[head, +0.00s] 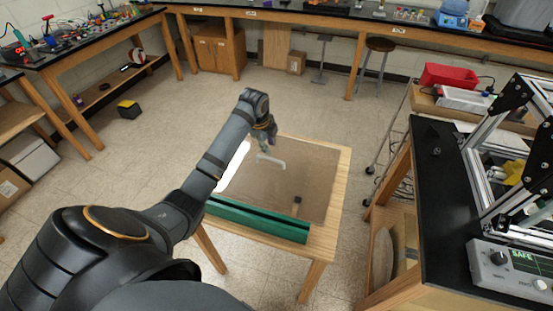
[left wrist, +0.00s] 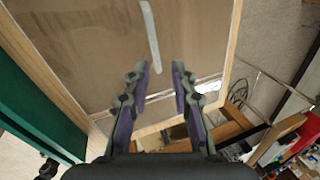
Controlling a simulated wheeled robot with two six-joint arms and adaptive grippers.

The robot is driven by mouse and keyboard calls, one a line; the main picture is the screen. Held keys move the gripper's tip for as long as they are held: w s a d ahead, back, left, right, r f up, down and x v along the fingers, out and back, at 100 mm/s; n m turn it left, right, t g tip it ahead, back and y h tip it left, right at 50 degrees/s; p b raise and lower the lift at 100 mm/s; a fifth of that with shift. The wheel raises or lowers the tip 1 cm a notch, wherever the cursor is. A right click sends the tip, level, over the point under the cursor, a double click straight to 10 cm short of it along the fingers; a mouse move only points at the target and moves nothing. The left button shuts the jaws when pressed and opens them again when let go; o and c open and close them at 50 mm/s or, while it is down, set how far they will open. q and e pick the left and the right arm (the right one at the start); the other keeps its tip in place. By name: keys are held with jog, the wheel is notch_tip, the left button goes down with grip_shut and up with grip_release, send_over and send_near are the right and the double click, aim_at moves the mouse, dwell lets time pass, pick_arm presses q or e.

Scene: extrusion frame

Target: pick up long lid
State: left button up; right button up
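A long, narrow, pale bar, which looks like the long lid (head: 271,161), lies on the brown surface of the small wooden table. It also shows in the left wrist view (left wrist: 150,38), beyond the fingertips. My left gripper (head: 264,146) hangs over the table close to the bar in the head view. In the left wrist view my left gripper (left wrist: 159,70) is open, with nothing between its fingers. The bar's near end shows close to the gap between the fingertips; contact cannot be told. My right gripper is not in view.
A long green piece (head: 258,219) runs along the table's (head: 338,185) front edge. A small dark block (head: 297,200) lies near the right end. A black counter (head: 445,200) with a metal extrusion frame (head: 480,168) and a control box stands at right.

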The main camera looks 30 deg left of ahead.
aim_at(270, 159)
pick_arm(q)
jog(key=x, duration=0.4)
jog(key=shift+s+f+p, duration=0.15)
jog(key=shift+f+p, duration=0.2)
jog(key=shift+f, duration=0.1)
jog(key=shift+a+f+p, duration=0.1)
jog(key=shift+f+p, duration=0.25)
jog(key=shift+f, duration=0.1)
jog(key=x, duration=0.2)
jog(key=shift+a+f+p, duration=0.15)
jog(key=shift+f+p, duration=0.2)
jog(key=shift+f, duration=0.1)
jog(key=shift+w+f, duration=0.2)
jog(key=shift+f, duration=0.45)
jog(key=c, duration=0.5)
grip_shut()
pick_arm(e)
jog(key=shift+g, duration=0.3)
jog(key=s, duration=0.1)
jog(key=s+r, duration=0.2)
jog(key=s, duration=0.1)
